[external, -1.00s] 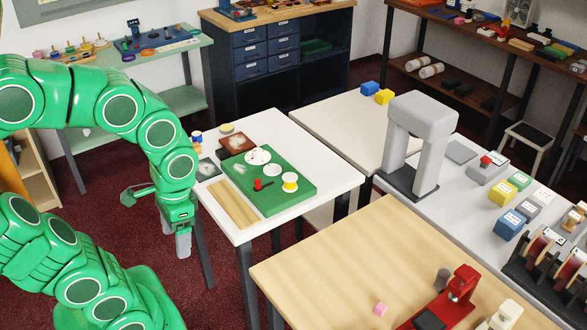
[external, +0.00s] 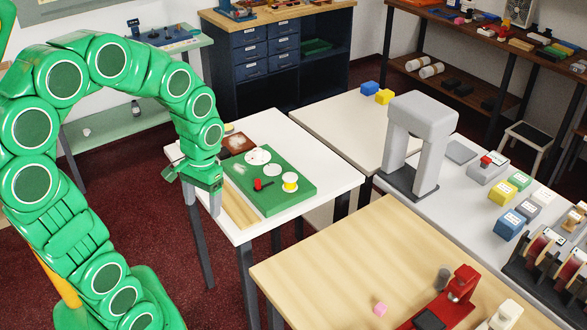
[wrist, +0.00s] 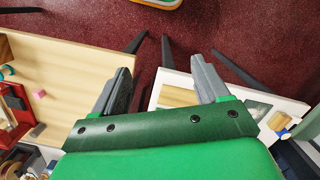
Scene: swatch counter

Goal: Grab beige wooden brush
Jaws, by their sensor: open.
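I cannot make out a beige wooden brush for certain. A flat beige wooden piece (external: 238,210) lies on the white table, left of the green board; it looks like a board or block, and my gripper hides part of it. It also shows in the wrist view (wrist: 178,97), between the fingers and nearer the right one. My gripper (external: 202,200) is open and empty, pointing down at the left edge of the white table. In the wrist view my gripper (wrist: 158,80) has its two fingers well apart with nothing between them.
The green board (external: 268,200) on the white table (external: 330,178) carries a white palette, a red item and a yellow-banded spool. A brown tray (external: 237,144) sits behind it. A light wood table (external: 340,250) stands in front, with a red device (external: 460,287) and a pink cube (external: 380,309).

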